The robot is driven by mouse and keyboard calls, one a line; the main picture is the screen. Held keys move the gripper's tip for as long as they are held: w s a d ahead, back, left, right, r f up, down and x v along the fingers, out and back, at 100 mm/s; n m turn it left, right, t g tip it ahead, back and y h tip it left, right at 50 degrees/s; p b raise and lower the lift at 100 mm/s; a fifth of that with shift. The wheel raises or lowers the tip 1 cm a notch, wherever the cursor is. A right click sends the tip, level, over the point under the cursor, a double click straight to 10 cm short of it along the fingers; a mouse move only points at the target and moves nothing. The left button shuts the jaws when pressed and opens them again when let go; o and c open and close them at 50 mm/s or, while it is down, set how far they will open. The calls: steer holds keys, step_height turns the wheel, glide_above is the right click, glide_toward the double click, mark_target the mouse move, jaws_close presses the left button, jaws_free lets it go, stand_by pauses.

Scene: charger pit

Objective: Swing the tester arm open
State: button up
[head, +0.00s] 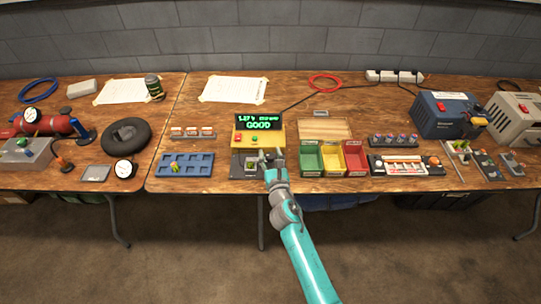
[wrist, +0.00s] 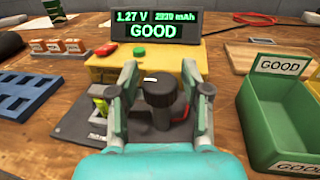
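The tester is a yellow box (head: 270,139) with a dark display (head: 258,122) reading 1.27 V and GOOD; the box also shows in the wrist view (wrist: 105,70). In front of it lies a dark base plate (wrist: 75,128) with a yellow-green battery (wrist: 99,104) on its left part. A black knob on a short post (wrist: 158,93), seemingly the tester arm's handle, stands over the plate. My gripper (wrist: 160,80) is open, its grey fingers on either side of the knob with a gap visible. In the head view my gripper (head: 273,160) hides the plate's right part.
Open green (head: 311,172), yellow and red bins stand close to the right; the green one is labelled GOOD. A blue slotted tray (head: 197,170) lies to the left. A row of orange-labelled cells (head: 193,132) stands behind it. A wooden board (head: 325,129) lies behind the bins.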

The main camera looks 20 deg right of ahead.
jaws_close()
steer(key=shift+a+m+g+h, duration=0.1)
steer(key=shift+m+g+h, duration=0.2)
steer(key=shift+m+h, duration=0.95)
steer(key=m+g+h, duration=0.1)
steer(key=m+h, duration=0.1)
steer(key=h, duration=0.1)
steer(key=m+g+h, duration=0.2)
steer(key=h, duration=0.1)
steer(key=shift+w+h, duration=0.1)
steer(key=shift+h, duration=0.25)
steer(key=m+g+h, duration=0.4)
steer(key=g, duration=0.1)
steer(key=shift+r, duration=0.1)
steer(key=shift+m+g+h, duration=0.9)
steer(key=shift+m+g, duration=0.45)
steer(key=shift+g, duration=0.95)
steer(key=shift+o, duration=2.4)
jaws_free()
